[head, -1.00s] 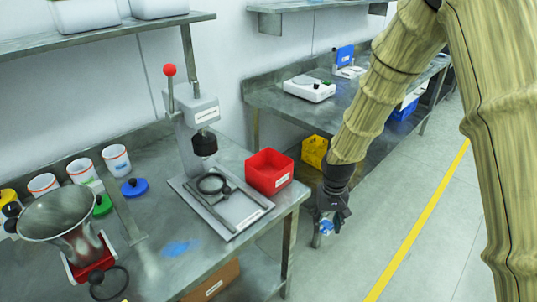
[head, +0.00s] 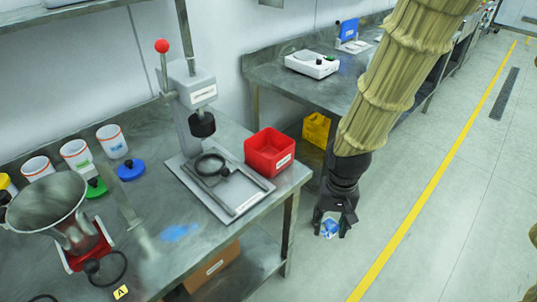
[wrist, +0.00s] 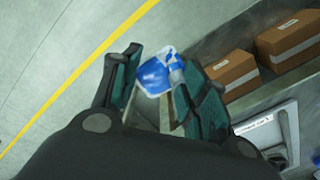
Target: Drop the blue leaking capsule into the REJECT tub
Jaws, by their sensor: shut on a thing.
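The blue-and-white capsule (head: 329,228) is held at the tips of my gripper (head: 333,224), which points down over the floor to the right of the near bench. In the wrist view the capsule (wrist: 157,74) shows between the two dark green finger pads, and my gripper (wrist: 154,63) is shut on it. Part of the capsule is hidden by the fingers. An open red tub (head: 270,165) stands on the bench's right end, up and left of my gripper in the head view. Its white label is too small to read.
A hand press (head: 200,120) stands left of the red tub. A metal funnel (head: 48,208), white cups and coloured lids are further left. A yellow bin (head: 316,130) is behind my arm. Cardboard boxes (wrist: 287,40) sit on a low shelf. The floor right of the bench is clear.

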